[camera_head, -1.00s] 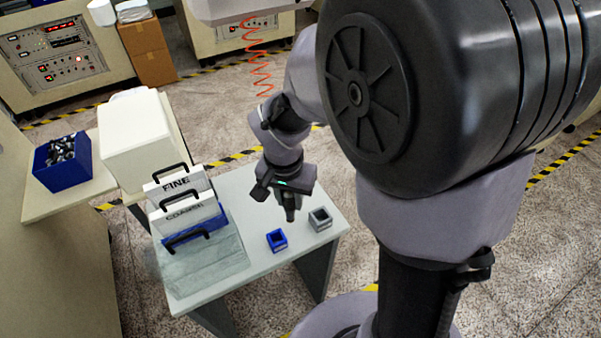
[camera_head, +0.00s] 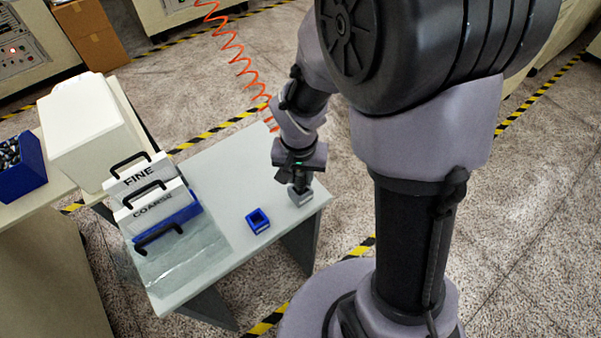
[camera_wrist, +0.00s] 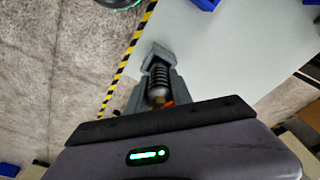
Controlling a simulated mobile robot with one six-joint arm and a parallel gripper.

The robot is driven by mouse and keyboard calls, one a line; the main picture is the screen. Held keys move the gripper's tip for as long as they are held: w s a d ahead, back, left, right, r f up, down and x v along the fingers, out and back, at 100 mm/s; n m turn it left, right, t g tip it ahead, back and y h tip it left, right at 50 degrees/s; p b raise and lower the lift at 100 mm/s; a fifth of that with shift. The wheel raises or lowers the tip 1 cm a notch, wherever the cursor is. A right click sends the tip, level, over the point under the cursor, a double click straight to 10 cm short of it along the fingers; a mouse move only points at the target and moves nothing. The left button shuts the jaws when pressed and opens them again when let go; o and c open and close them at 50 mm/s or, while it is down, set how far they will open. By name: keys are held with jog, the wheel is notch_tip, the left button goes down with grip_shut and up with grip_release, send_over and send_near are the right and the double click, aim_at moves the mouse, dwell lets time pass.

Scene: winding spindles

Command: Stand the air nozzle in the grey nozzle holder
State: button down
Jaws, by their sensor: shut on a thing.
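My gripper (camera_head: 297,178) is low over the right end of the grey table, directly above the grey nozzle holder (camera_head: 301,196). In the wrist view its fingers (camera_wrist: 157,92) are shut around the air nozzle (camera_wrist: 158,82), which has a dark ribbed body and a brass-coloured and orange end near the palm. The holder (camera_wrist: 157,54) shows beyond the nozzle, in line with it. The nozzle's far end is hidden at the holder, so I cannot tell how deep it sits. In the head view the gripper hides the nozzle.
A blue square holder (camera_head: 258,221) stands left of the grey one on the table (camera_head: 225,165). FINE (camera_head: 139,176) and COARSE (camera_head: 155,207) handled cases stand further left. An orange coiled hose (camera_head: 236,60) hangs behind my wrist. The table's right edge is close.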

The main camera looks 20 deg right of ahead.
jog(key=shift+f, duration=0.55)
jog(key=shift+r, duration=0.1)
jog(key=c, duration=1.1)
grip_release()
jog(key=shift+o, duration=0.2)
notch_tip(320, 180, up, 17)
jog(key=s+p, duration=0.2)
jog(key=p, duration=0.4)
jog(key=s+a+n+t+y+b, duration=0.1)
jog(key=s+a+t+b, duration=0.3)
jog(key=s+b, duration=0.6)
jog(key=shift+s+f+t+y+b, duration=0.35)
jog(key=shift+s+y, duration=0.25)
jog(key=shift+y, duration=0.2)
